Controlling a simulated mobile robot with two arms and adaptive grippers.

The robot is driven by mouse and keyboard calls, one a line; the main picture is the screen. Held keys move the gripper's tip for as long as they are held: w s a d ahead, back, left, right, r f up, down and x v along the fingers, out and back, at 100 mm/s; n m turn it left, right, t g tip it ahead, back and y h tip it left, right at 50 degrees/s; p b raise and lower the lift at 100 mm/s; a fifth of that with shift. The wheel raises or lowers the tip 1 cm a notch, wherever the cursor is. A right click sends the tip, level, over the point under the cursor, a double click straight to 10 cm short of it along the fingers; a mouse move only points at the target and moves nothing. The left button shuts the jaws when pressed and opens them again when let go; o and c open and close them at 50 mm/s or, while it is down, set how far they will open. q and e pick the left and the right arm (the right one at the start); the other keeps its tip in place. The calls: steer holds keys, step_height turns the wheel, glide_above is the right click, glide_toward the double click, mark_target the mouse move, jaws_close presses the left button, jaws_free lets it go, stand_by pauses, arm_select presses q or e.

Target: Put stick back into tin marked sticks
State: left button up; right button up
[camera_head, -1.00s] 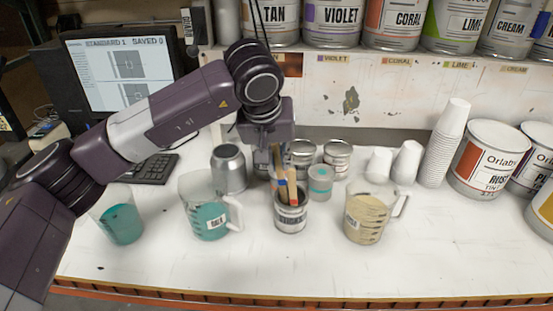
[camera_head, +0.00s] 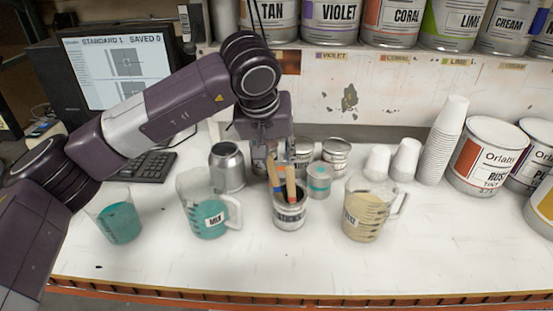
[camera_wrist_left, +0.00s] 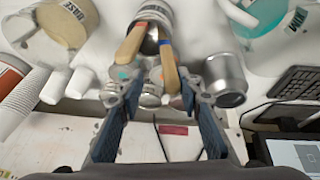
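The grey tin (camera_head: 289,217) stands upright on the white bench, its label partly readable. Wooden sticks (camera_head: 291,182) stand in it, leaning up toward my left gripper (camera_head: 275,163), which is behind and above the tin. In the left wrist view, the tin (camera_wrist_left: 156,12) is at the top. One stick (camera_wrist_left: 130,43) and a second stick with a blue band (camera_wrist_left: 170,68) reach from it toward me. My left gripper (camera_wrist_left: 160,92) has its fingers well apart, with the banded stick's end between them, and neither finger closed on it. My right gripper is not in view.
Teal jug (camera_head: 208,219) and beige jug (camera_head: 365,215) flank the tin. A teal cup (camera_head: 121,223), a silver can (camera_head: 227,167), a small teal-banded pot (camera_head: 319,181) and stacked white cups (camera_head: 443,140) stand nearby. The bench front is clear.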

arm_select(q)
steer(key=v, duration=1.1)
